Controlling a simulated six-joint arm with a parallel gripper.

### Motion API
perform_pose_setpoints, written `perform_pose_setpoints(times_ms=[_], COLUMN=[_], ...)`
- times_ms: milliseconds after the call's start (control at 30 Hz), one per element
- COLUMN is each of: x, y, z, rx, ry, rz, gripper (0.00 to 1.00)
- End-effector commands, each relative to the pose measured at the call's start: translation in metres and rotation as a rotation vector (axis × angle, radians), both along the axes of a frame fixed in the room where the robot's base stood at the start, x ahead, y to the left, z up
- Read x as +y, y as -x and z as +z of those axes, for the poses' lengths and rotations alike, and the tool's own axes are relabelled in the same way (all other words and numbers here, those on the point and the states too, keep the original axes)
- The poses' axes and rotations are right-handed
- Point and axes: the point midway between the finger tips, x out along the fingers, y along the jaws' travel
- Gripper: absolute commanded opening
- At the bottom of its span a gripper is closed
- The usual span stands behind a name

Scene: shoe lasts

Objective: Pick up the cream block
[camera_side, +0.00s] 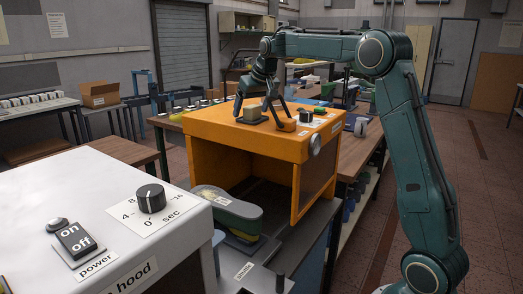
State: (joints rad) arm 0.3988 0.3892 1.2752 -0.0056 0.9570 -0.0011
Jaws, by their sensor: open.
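A small, dull cream-grey block (252,113) sits on top of the orange box-shaped machine (222,122), near its back left part. My gripper (258,116) points down over the machine top with its fingers spread. One finger is left of the block and the other is to its right, with a gap on the right side. The jaws hold nothing. The finger on the right partly overlaps small items behind it, and exact contact with the block cannot be told at this size.
A white hood control box (75,190) fills the front left.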

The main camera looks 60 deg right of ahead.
Motion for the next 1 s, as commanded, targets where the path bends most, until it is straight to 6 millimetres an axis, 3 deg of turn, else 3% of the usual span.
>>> perform_pose_setpoints(times_ms=[167, 400, 767, 1000], x=[0.0, 0.0, 0.0, 0.0], y=[0.0, 0.0, 0.0, -0.001], z=[0.0, 0.0, 0.002, 0.016], rx=[0.0, 0.0, -0.002, -0.004], ry=[0.0, 0.0, 0.001, 0.002], rz=[0.0, 0.0, 0.0, 0.0], gripper=[0.81, 0.35, 0.35, 0.35])
